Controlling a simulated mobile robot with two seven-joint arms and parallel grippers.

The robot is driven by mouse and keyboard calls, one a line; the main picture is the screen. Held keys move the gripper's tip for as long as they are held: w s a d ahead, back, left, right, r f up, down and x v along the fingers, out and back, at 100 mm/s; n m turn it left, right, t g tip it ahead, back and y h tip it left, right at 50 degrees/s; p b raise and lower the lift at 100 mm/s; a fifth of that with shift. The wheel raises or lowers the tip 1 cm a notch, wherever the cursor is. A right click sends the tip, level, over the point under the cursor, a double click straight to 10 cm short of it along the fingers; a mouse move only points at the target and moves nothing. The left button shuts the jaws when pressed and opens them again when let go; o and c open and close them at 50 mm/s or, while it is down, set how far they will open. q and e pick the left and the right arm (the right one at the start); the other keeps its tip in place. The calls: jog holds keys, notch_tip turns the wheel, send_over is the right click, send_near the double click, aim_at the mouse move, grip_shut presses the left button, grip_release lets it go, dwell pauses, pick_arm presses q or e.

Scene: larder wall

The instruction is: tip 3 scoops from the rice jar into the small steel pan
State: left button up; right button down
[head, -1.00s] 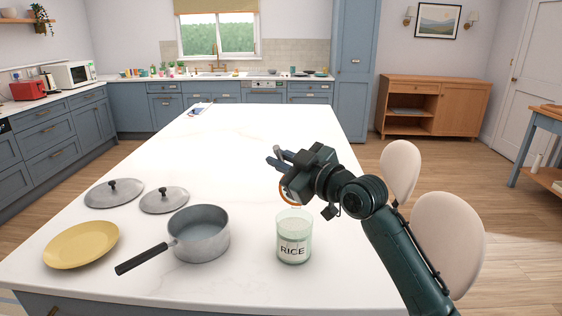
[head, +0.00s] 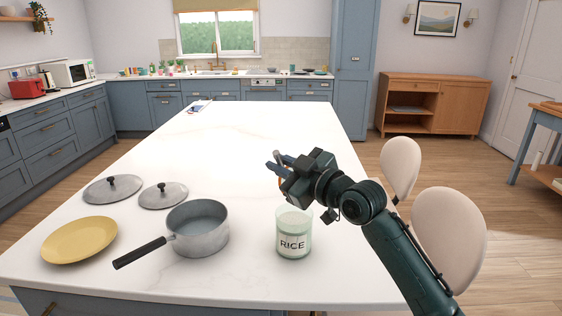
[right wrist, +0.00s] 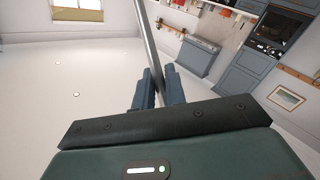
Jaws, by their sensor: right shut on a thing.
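The clear rice jar (head: 293,240), labelled RICE, stands upright on the white island, with pale contents. The small steel pan (head: 205,241) stands left of it, its black handle pointing to the lower left. My right gripper (head: 277,163) is above and behind the jar, apart from it. In the right wrist view its fingers (right wrist: 159,86) are shut on a thin grey metal handle, seemingly that of the scoop (right wrist: 148,42). My left gripper is out of view.
Two grey lids (head: 112,189) (head: 163,197) lie behind the pan, and a yellow plate (head: 79,241) lies to its left.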

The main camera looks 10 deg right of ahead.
pick_arm(q)
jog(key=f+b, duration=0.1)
jog(key=b, duration=0.1)
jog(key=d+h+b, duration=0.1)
jog(key=b, duration=0.2)
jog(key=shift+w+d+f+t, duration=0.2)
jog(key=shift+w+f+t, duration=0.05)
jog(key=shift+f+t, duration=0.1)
pick_arm(e)
notch_tip(320, 180, down, 9)
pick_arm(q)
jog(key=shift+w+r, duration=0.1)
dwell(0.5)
